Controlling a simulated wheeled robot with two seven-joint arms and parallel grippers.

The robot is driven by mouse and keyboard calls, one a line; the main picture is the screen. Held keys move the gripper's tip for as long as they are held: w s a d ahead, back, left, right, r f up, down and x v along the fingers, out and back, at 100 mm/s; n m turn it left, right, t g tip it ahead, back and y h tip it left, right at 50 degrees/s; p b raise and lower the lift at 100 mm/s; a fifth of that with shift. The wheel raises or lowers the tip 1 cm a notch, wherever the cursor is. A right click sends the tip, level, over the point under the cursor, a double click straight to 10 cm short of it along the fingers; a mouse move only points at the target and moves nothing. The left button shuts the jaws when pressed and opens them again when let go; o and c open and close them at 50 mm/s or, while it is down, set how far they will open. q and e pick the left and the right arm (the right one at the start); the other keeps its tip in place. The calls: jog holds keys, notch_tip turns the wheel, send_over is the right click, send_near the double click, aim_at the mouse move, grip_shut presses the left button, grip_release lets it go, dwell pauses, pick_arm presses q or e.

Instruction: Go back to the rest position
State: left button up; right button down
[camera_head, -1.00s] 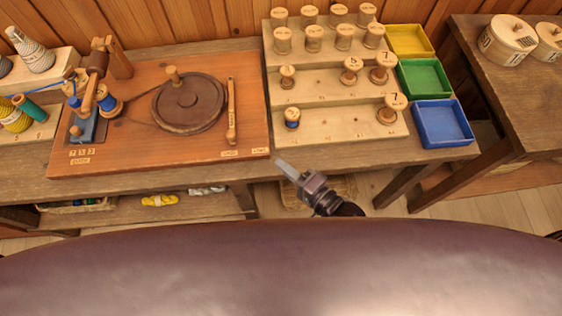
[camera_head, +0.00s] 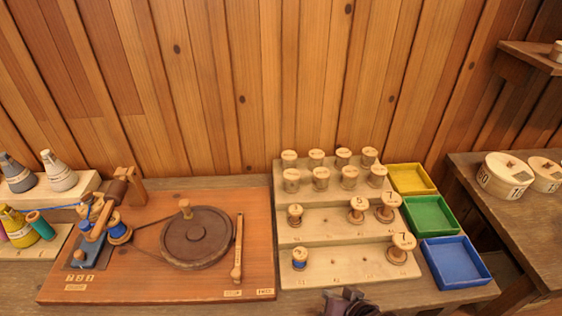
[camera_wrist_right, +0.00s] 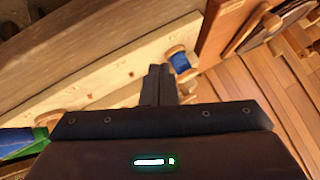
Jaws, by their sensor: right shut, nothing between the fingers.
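My right gripper shows in the right wrist view (camera_wrist_right: 160,84) with its two dark fingers together and nothing between them. In the head view only a dark part of my right arm's end (camera_head: 350,303) shows at the bottom edge, in front of the stepped spool rack (camera_head: 335,268); its fingertips cannot be made out there. In the wrist view a blue-wound spool (camera_wrist_right: 181,62) stands on the rack beyond the fingers, apart from them as far as I can tell. My left gripper is in neither view.
The winding board (camera_head: 150,270) with its dark wheel (camera_head: 197,238) lies left of the rack. Yellow (camera_head: 411,179), green (camera_head: 431,216) and blue (camera_head: 455,263) trays stand to its right. Several wooden spools stand on the rack. A side table (camera_head: 520,225) holds round boxes (camera_head: 504,176).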

jog(key=s+d+r+n+g+h, duration=0.3)
jog(key=s+d+r+g+h, duration=0.15)
jog(key=s+d+r, duration=0.3)
jog(key=s+f+g, duration=0.2)
jog(key=s+f, duration=0.1)
jog(key=f, duration=2.9)
jog(key=s+d+f, duration=0.2)
jog(key=s+f, duration=0.6)
jog(key=s, duration=0.1)
jog(key=s+d+f, duration=0.2)
jog(key=s+f, duration=0.6)
jog(key=s, duration=0.2)
jog(key=shift+f+n+g, duration=0.25)
jog(key=shift+n+g, duration=0.15)
jog(key=shift+g, duration=0.05)
